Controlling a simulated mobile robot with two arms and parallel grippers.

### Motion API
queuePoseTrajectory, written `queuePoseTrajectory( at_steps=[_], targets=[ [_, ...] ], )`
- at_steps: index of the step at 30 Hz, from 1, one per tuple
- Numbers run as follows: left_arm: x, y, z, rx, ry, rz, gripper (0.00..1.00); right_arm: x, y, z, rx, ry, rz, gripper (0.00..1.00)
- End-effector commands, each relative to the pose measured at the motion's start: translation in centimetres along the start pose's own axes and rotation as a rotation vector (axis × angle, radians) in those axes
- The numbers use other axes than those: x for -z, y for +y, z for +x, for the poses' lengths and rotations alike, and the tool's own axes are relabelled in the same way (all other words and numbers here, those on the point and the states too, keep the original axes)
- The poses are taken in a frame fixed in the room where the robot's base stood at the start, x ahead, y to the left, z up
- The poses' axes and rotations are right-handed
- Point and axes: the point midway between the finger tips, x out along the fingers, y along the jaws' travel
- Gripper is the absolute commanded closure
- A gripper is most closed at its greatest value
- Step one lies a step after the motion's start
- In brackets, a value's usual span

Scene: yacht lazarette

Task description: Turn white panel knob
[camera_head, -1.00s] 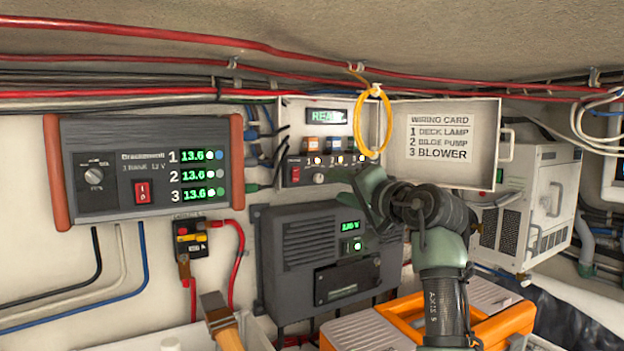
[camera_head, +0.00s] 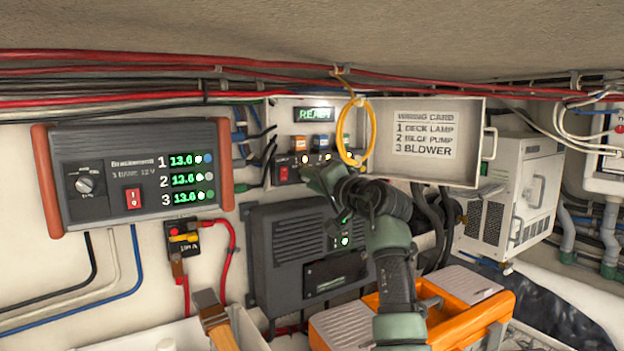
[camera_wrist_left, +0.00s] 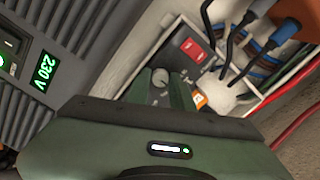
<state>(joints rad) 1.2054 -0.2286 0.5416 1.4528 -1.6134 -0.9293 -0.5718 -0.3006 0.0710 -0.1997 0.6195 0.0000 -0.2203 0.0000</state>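A small pale knob (camera_wrist_left: 160,78) shows in the left wrist view on the dark strip of the open panel box, beside a red rocker switch (camera_wrist_left: 194,50). My left gripper (camera_wrist_left: 161,88) points at it, with one green finger on each side of the knob and a gap between them. I cannot tell whether the fingers touch it. In the head view my left gripper (camera_head: 314,178) is in front of the lower part of the panel box (camera_head: 279,116) and hides the knob. The box's display (camera_head: 314,115) reads READY. My right gripper is not in view.
A yellow cable loop (camera_head: 368,133) hangs just above my left gripper. The open lid (camera_head: 436,165) with a wiring card is to the right. A dark charger unit (camera_head: 290,225) is below, and an orange toolbox (camera_head: 487,319) stands under my arm.

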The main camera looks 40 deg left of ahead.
Motion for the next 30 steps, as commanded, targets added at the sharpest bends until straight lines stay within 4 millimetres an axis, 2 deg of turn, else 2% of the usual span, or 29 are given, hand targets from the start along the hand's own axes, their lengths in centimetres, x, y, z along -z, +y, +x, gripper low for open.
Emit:
queuePoseTrajectory(
  at_steps=[1,2,14,30],
  targets=[
    [0.0,0.0,0.0,0.0,0.0,0.0,0.95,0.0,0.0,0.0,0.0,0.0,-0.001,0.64],
    [0.0,0.0,0.0,0.0,0.0,0.0,1.0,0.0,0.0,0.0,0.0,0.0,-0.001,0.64],
    [-0.2,0.1,0.1,0.001,-0.003,-0.049,1.0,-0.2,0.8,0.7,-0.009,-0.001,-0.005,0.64],
    [-0.3,0.3,0.1,0.002,-0.003,-0.457,1.0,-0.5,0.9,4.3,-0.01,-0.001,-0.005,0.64]
  ],
)
